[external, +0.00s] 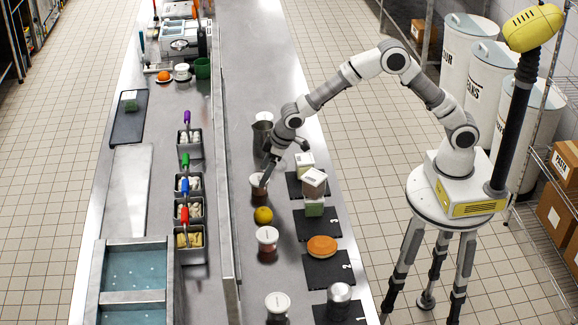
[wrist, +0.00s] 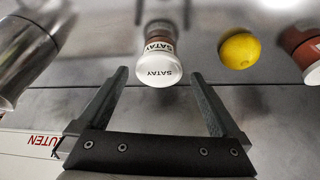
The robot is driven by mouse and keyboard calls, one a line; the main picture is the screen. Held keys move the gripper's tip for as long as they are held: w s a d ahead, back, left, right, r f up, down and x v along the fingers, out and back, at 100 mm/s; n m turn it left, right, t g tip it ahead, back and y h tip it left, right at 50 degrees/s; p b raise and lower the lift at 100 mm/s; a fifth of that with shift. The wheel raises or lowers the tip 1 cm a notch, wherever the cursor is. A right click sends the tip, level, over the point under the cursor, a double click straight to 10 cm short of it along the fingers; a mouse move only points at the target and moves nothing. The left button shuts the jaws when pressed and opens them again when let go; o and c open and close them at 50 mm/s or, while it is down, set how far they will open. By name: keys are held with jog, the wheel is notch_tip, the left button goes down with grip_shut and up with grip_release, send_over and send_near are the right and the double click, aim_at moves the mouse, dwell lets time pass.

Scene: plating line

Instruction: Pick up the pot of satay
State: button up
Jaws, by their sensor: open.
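The exact gap between fingers and pot is hard to tell.
A yellow lemon (external: 263,215) lies close to the pot, with another white-lidded pot (external: 267,236) beyond it. A metal pitcher (external: 262,135) stands on the other side. Dark numbered mats (external: 327,270) hold boxes and a bun. A raised ledge (external: 228,200) runs along the counter.

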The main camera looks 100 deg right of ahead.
aim_at(260, 179)
jog(key=shift+x, duration=2.25)
jog(key=shift+d+r, duration=0.1)
jog(key=c, duration=1.1)
jog(key=shift+w, duration=0.1)
jog(key=shift+c, duration=0.6)
jog(key=shift+r, duration=0.1)
